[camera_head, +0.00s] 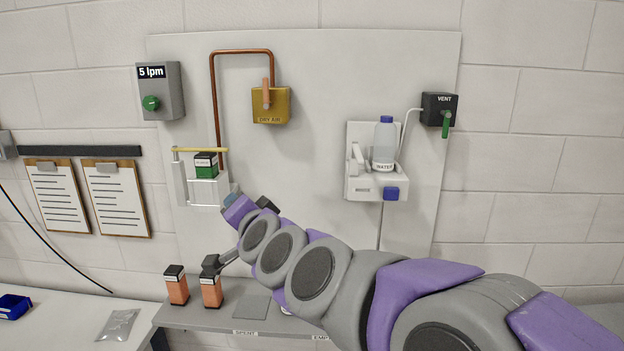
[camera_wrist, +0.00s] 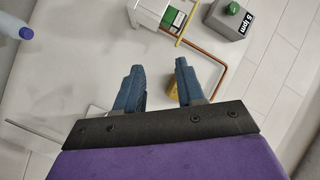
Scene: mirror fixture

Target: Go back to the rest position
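My gripper (camera_head: 234,196) is in front of the white panel, just below and right of the white holder (camera_head: 207,190). In the wrist view its two blue fingers (camera_wrist: 158,80) stand apart with nothing between them. A green canister with a black top (camera_head: 205,166) sits upright in the holder, under a yellow bar. The holder (camera_wrist: 150,12) and the green canister (camera_wrist: 172,18) also show at the top of the wrist view, beyond the fingertips. My arm reaches in from the lower right and covers part of the panel and shelf.
Two orange canisters (camera_head: 177,285) (camera_head: 211,288) stand on the grey shelf (camera_head: 246,320) below. A yellow DRY AIR valve (camera_head: 270,108), copper pipe (camera_head: 242,52), 5 lpm box (camera_head: 162,90) and VENT box (camera_head: 438,108) are on the panel. A water bottle (camera_head: 384,145) stands in a bracket.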

